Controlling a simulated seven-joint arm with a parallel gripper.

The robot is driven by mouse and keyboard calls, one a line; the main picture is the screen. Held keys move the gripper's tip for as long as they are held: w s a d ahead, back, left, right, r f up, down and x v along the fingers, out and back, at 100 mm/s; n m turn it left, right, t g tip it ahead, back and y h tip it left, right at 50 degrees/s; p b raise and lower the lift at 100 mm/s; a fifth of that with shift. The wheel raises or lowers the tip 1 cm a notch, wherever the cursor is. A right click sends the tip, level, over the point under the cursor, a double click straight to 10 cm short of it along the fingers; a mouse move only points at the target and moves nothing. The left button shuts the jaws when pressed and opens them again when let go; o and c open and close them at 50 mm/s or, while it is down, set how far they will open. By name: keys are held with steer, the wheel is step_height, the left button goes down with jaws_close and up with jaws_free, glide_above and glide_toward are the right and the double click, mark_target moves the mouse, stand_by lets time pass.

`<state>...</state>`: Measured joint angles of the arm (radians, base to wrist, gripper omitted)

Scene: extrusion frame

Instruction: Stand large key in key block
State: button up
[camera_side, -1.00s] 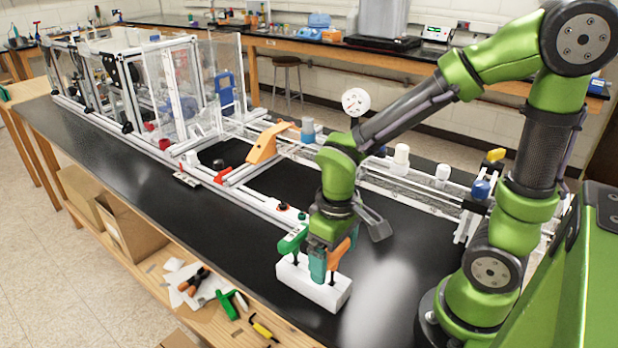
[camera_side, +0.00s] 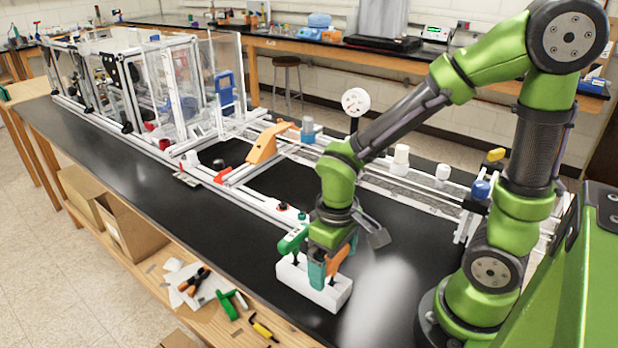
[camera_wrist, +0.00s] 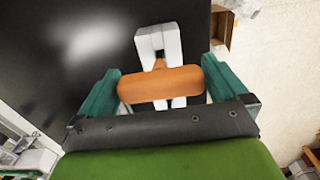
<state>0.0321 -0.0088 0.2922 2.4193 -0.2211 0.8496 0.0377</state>
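The white key block (camera_side: 300,283) stands near the front edge of the black bench. A green-handled key (camera_side: 292,238) stands upright at its left end. My gripper (camera_side: 328,268) is low over the block's right part, with its teal fingers on the two ends of an orange handle, that of the large key (camera_side: 340,260). In the wrist view the orange handle (camera_wrist: 160,84) spans between the fingertips (camera_wrist: 162,88), and the block (camera_wrist: 172,40) shows behind it. The key's shaft is mostly hidden, so I cannot tell how deep it sits in the block.
An aluminium extrusion frame (camera_side: 245,200) with an orange bracket (camera_side: 264,147) runs behind the block. Below the bench's front edge, a wooden shelf holds a green-handled tool (camera_side: 228,303) and cardboard boxes (camera_side: 130,228). The black bench left of the block is clear.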

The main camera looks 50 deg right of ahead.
steer(key=d+r+m+t+y, duration=0.2)
steer(key=r+t, duration=0.5)
steer(key=r, duration=0.9)
steer(key=shift+s+d+m, duration=0.4)
steer(key=shift+d+m, duration=0.2)
steer(key=shift+m, duration=0.4)
